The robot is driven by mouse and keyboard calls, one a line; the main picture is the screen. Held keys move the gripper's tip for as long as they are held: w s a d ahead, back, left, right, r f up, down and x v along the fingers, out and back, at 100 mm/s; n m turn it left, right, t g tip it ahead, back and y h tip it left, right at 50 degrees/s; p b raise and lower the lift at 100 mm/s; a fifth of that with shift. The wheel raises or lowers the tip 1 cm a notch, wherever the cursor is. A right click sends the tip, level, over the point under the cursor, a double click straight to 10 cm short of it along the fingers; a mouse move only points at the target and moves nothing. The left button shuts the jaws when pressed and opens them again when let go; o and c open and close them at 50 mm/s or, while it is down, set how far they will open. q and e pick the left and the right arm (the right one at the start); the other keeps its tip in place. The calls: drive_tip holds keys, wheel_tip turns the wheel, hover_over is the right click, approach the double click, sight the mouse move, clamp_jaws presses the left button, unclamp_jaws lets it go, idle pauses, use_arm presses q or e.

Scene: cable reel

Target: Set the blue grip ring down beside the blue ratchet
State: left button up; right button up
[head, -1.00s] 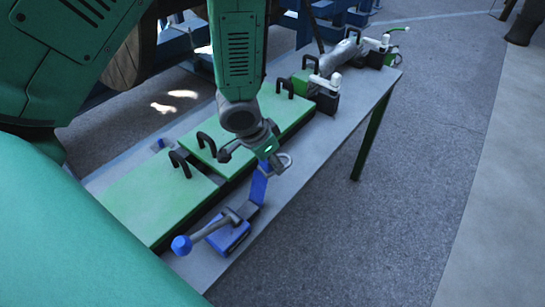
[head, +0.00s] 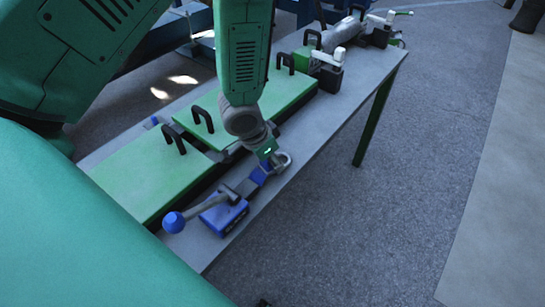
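My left gripper (head: 277,162) is at the end of the green arm reaching down over the table. Its grey finger parts curve out beside a green body, and the gap between them is hidden. A blue piece (head: 259,177), possibly the blue grip ring, shows just below the gripper and seems to touch it; I cannot tell whether it is held. The blue ratchet (head: 225,218) lies at the table's front edge, just below and left of the gripper. Its grey lever ends in a blue knob (head: 173,222). My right gripper is not clearly in view.
Green panels (head: 150,178) with black handles lie along the table behind the ratchet. Green and black clamps (head: 327,78) and a grey cylinder (head: 342,33) stand at the far end. Bare tabletop (head: 325,125) lies right of the gripper. The floor beyond is open.

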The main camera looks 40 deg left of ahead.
use_arm(q)
drive_tip(key=shift+f, duration=0.1)
drive_tip(key=o, duration=1.4)
drive_tip(key=v, duration=1.1)
drive_tip(key=shift+s+r, duration=0.15)
drive_tip(key=shift+r, duration=0.25)
drive_tip(key=shift+f, duration=0.1)
